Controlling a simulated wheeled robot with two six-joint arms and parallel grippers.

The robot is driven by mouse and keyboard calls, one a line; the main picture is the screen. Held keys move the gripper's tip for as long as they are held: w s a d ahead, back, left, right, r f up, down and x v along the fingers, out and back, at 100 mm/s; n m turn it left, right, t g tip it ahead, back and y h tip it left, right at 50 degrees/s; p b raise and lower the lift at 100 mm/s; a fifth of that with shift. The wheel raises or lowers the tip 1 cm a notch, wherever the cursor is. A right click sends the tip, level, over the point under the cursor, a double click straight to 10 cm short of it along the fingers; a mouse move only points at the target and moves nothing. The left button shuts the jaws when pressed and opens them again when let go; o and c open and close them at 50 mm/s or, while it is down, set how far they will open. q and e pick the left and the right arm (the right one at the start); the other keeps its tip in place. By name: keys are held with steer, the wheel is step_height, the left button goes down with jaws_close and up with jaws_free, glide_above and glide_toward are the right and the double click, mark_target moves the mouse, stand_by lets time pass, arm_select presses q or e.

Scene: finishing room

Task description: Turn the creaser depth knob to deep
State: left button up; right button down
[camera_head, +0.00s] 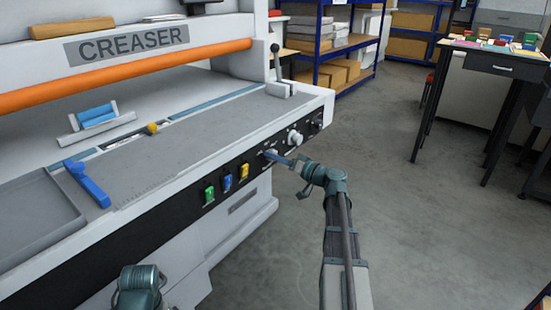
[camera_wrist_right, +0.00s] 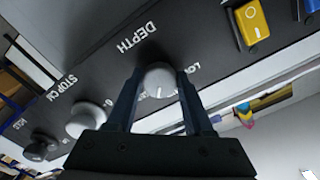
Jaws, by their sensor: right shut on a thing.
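The creaser (camera_head: 130,45) fills the left of the head view, with a dark control panel (camera_head: 228,178) along its front. The depth knob (camera_wrist_right: 160,80) is round and pale grey, under an upside-down DEPTH label in the right wrist view. Lettering beside the knob is partly hidden by a finger. Part of my left arm shows at the bottom of the head view, but its fingers do not.
A white knob (camera_head: 295,138) and a dark knob (camera_head: 316,121) sit farther right on the panel. Green (camera_head: 209,195), blue (camera_head: 228,183) and yellow (camera_head: 244,171) switches sit to the left. A lever (camera_head: 276,62) stands on the creaser's end. The floor (camera_head: 400,220) to the right is clear.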

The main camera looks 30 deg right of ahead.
steer(key=shift+m, duration=2.1)
steer(key=shift+c, duration=1.6)
jaws_free()
steer(key=v, duration=1.4)
